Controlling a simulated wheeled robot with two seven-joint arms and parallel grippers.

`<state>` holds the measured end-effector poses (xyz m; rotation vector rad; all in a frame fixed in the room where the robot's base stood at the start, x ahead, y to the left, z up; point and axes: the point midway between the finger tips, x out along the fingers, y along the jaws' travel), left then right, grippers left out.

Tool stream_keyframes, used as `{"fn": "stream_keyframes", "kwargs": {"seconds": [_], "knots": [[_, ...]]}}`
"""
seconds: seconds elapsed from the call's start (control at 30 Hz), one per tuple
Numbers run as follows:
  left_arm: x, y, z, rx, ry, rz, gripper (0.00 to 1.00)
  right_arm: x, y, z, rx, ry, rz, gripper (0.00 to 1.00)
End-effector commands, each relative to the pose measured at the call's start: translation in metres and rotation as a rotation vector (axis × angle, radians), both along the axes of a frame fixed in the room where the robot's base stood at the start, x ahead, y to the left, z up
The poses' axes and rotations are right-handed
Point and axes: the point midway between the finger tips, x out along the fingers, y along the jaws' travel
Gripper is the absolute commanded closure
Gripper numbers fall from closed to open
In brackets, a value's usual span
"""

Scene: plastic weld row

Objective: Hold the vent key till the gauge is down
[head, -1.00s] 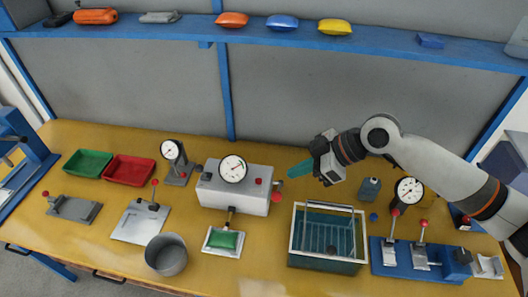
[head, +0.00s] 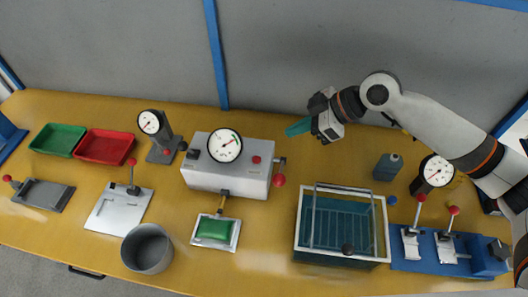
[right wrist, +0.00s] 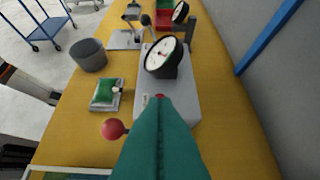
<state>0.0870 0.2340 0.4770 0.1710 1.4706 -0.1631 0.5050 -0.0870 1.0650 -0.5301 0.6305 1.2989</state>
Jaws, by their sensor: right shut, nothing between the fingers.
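A grey box (head: 228,180) stands mid-table with a round white gauge (head: 225,145) on top; the gauge also shows in the right wrist view (right wrist: 161,56). Its needle points upward, but I cannot read the value. The box has a red button (head: 256,159), a black knob (head: 192,154) and a lever with a red ball (head: 279,180) at its right side. I cannot tell which part is the vent key. My right gripper (head: 288,131), with teal fingers, is shut and empty, above and behind the box's right end, apart from it.
A green pouch (head: 214,231) lies on a plate before the box. A teal basin (head: 310,258) and a blue lever fixture (head: 420,268) stand to the right. A smaller gauge stand (head: 160,150), red tray (head: 105,147) and grey bucket (head: 147,252) are to the left.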

Motion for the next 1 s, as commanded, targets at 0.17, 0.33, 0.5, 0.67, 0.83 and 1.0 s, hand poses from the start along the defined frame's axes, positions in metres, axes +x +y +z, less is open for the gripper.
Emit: {"fn": "stream_keyframes", "kwargs": {"seconds": [0.17,0.33,0.5,0.67,0.83,1.0], "knots": [[0.0,0.0,0.0,0.0,0.0,0.0,1.0,0.0,0.0,0.0,0.0,0.0,0.0,1.0],[-0.001,0.0,0.001,0.0,0.001,0.0,1.0,0.0,0.001,0.0,0.0,0.0,0.0,1.0],[-0.002,0.0,0.007,0.001,0.003,0.0,1.0,0.002,0.013,-0.01,0.002,0.003,0.002,1.0],[-0.002,0.0,0.017,0.001,0.004,0.0,1.0,0.006,0.036,-0.03,0.002,0.003,0.002,1.0],[-0.003,0.001,0.028,0.001,0.004,0.0,1.0,0.012,0.062,-0.056,0.001,0.003,0.001,1.0],[-0.003,0.001,0.037,0.001,0.005,0.0,1.0,0.015,0.071,-0.083,-0.002,0.005,-0.003,1.0]]}}
